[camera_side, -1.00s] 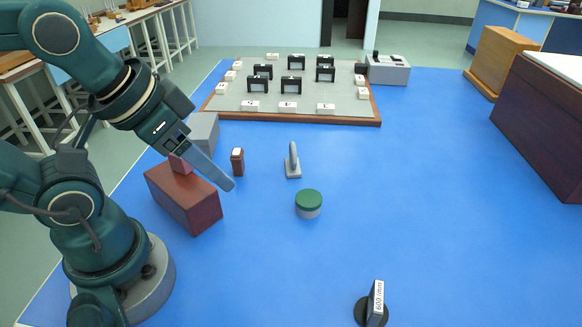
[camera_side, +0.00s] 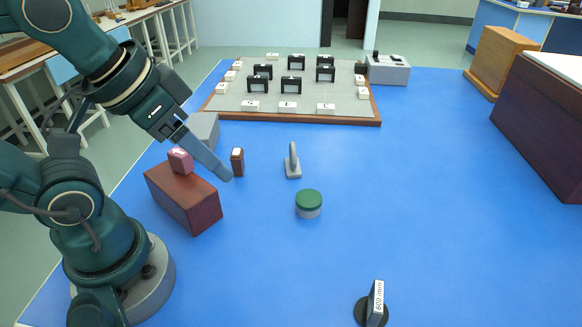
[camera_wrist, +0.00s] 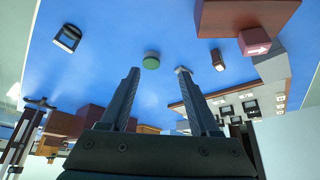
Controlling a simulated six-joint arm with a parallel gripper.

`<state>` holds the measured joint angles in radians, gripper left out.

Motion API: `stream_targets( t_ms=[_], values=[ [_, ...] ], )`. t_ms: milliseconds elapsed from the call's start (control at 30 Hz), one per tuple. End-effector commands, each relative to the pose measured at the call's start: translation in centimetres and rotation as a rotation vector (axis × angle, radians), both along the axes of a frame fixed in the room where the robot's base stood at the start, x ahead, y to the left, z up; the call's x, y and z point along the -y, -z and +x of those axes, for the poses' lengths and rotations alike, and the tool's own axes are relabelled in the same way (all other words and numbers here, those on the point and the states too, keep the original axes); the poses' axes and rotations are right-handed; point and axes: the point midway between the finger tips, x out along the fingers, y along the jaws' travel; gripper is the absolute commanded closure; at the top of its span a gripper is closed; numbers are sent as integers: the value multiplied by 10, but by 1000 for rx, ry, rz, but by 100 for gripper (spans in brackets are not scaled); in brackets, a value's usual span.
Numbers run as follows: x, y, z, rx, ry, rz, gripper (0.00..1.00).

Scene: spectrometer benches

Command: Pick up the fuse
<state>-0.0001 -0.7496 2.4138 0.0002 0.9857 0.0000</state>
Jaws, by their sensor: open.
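No item is clearly labelled as the fuse. A small upright brown block with a pale top (camera_side: 237,161) may be it; I cannot be sure. It stands on the blue table and also shows in the wrist view (camera_wrist: 217,58), right of the fingers. My gripper (camera_side: 222,170) is above the table, just left of this block in the side view. In the wrist view my gripper (camera_wrist: 163,78) is open, with its two fingers apart and nothing between them. Contact with the block cannot be told from the side view.
A brown box (camera_side: 187,207) bears a pink block (camera_side: 180,160) beside my gripper. A grey upright piece (camera_side: 293,165), a green-topped cylinder (camera_side: 308,203) and a labelled black mount (camera_side: 374,305) stand apart. A board (camera_side: 220,104) with black frames lies behind.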

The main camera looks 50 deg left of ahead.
Motion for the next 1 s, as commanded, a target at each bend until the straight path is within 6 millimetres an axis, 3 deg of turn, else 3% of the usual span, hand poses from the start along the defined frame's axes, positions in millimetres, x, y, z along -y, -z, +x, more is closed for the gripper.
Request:
stream_targets(
  t_ms=[167,233,400,633,800,1000],
  values=[
    [0,-38,1,7,0,0,38],
    [-21,-24,5,-38,86,156,38],
    [-67,-12,19,-135,319,510,38],
    [-131,-13,53,-371,804,1075,38],
    [-156,-22,81,-546,1137,1393,38],
    [-166,-29,111,-712,1442,1649,38]
  ],
)
